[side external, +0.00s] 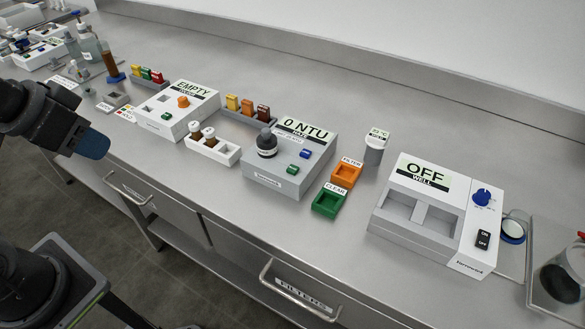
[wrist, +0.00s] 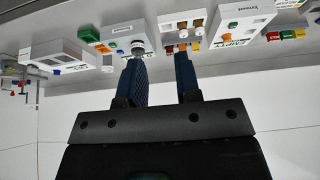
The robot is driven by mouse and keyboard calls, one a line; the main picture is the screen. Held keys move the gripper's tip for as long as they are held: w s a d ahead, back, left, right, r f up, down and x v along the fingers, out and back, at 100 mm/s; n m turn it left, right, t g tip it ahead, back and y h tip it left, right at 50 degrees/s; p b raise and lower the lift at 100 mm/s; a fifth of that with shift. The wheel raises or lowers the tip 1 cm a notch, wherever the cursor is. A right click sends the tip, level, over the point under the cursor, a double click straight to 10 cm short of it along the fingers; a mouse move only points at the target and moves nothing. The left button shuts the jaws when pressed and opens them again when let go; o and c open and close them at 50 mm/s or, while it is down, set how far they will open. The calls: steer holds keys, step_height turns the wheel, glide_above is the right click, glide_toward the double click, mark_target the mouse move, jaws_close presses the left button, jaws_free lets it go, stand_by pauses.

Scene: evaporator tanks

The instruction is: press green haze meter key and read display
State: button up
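The haze meter (side external: 277,178) is a grey-white box at mid-bench in the side view. Its display (side external: 305,130) reads "0 NTU". Its green key (side external: 293,170) sits on the front part of the top, with a blue key (side external: 306,154) behind it. A dark round-topped vial or cap (side external: 267,146) stands on the meter's left side. The meter also shows upside down in the wrist view (wrist: 122,33). My gripper (wrist: 160,70) is open and empty, its two blue fingers apart. In the side view its blue fingertip (side external: 92,145) is at far left, well away from the green key.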

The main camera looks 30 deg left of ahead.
jaws_close()
stand_by(1.0)
